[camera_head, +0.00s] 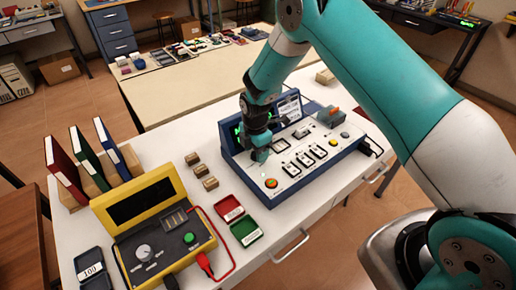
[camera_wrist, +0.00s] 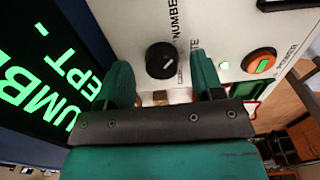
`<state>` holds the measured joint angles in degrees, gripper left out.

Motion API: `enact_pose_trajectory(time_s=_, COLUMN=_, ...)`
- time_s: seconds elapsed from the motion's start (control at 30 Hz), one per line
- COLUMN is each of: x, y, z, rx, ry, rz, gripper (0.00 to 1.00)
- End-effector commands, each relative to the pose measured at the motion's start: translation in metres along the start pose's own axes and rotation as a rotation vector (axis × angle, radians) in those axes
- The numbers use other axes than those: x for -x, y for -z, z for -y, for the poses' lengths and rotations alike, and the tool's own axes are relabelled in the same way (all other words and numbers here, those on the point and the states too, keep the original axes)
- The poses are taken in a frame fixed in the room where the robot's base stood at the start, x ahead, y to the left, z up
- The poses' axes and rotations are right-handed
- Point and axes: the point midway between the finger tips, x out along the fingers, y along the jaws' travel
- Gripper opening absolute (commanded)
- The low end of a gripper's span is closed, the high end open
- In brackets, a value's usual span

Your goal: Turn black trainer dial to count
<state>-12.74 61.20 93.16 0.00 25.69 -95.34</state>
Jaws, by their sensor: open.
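The blue trainer (camera_head: 285,195) stands on the white table with a pale sloping control panel. In the wrist view its black dial (camera_wrist: 160,60) is round with a short white mark. "NUMBE" is readable beside it; the other lettering is only partly readable. My gripper (camera_head: 262,153) is over the left part of the panel and hides the dial in the head view. In the wrist view my gripper (camera_wrist: 161,66) is open, with one green finger on each side of the dial. Contact cannot be told. The trainer's screen (camera_wrist: 45,75) shows green text, partly cut off.
An orange-rimmed button with a green centre (camera_wrist: 260,63), marked POWER, is beside the dial. Several switches (camera_head: 305,157) are to the right on the panel. A yellow instrument (camera_head: 155,225), small red (camera_head: 229,207) and green (camera_head: 245,232) trays and small brown blocks (camera_head: 200,170) are left of the trainer.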

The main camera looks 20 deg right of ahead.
Motion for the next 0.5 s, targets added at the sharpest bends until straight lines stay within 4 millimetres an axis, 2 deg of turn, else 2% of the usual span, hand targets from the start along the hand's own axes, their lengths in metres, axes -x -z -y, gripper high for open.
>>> enact_pose_trajectory(time_s=0.37, x=-0.0075, y=-0.0008, z=0.0001, rx=-0.001, ry=-0.001, rz=0.000, gripper=0.61)
enact_pose_trajectory(time_s=0.43, x=-0.0074, y=-0.0009, z=0.0001, rx=-0.001, ry=-0.001, rz=0.000, gripper=0.50)
enact_pose_trajectory(time_s=0.5, x=-0.0074, y=-0.0010, z=0.0002, rx=-0.002, ry=-0.001, rz=0.000, gripper=0.33)
